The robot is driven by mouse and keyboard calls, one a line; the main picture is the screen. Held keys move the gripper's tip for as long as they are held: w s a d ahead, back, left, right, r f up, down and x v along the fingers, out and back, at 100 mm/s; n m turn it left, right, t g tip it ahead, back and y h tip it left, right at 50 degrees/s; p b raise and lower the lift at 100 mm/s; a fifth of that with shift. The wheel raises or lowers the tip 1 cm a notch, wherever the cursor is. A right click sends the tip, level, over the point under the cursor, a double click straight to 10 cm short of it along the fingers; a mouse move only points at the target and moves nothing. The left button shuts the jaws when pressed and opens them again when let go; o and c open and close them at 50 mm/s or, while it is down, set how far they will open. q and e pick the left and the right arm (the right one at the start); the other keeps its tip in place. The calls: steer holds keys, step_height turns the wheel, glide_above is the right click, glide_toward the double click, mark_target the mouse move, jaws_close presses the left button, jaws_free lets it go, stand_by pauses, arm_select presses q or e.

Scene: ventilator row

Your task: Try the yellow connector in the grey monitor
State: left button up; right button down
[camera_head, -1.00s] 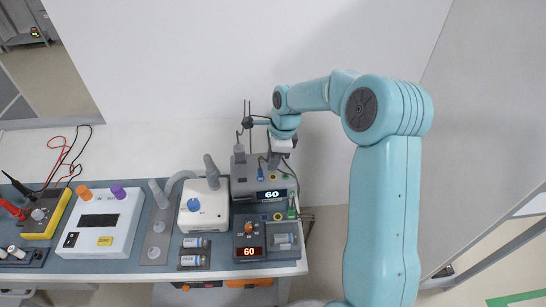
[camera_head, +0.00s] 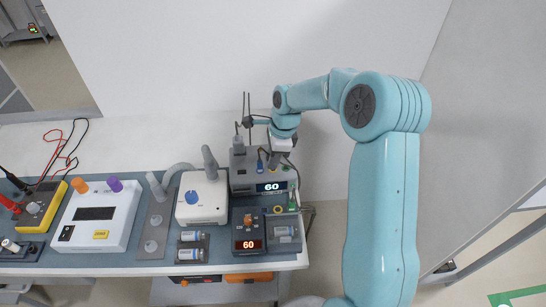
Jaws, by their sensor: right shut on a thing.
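The grey monitor (camera_head: 243,180) stands at the back right of the bench, with a lit white "60" on its front. My right gripper (camera_head: 276,160) is over the monitor's top right part, pointing down. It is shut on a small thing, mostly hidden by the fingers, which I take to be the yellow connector. Whether this thing touches a socket cannot be told. A blue connector (camera_head: 260,167) stands on the monitor just left of the gripper. A green connector (camera_head: 292,206) is at the monitor's front right. My left gripper is not in view.
A dark unit (camera_head: 249,229) with a red "60" stands in front of the monitor. To the left are a white box with a blue knob (camera_head: 203,203), a larger white device (camera_head: 95,230) and a yellow meter (camera_head: 41,207). A thin pole (camera_head: 247,108) rises behind the monitor.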

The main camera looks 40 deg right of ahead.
steer(key=shift+f+b, duration=0.65)
steer(key=shift+f, duration=0.3)
stand_by(0.3)
steer(key=c, duration=1)
jaws_free()
steer(key=r, duration=0.5)
steer(key=s+d+r, duration=0.1)
steer(key=r, duration=0.4)
steer(key=s+d+r, duration=0.1)
steer(key=r, duration=0.5)
steer(key=shift+d+r, duration=0.1)
steer(key=shift+d, duration=0.15)
steer(key=shift+s+a, duration=0.1)
steer(key=shift+s, duration=0.05)
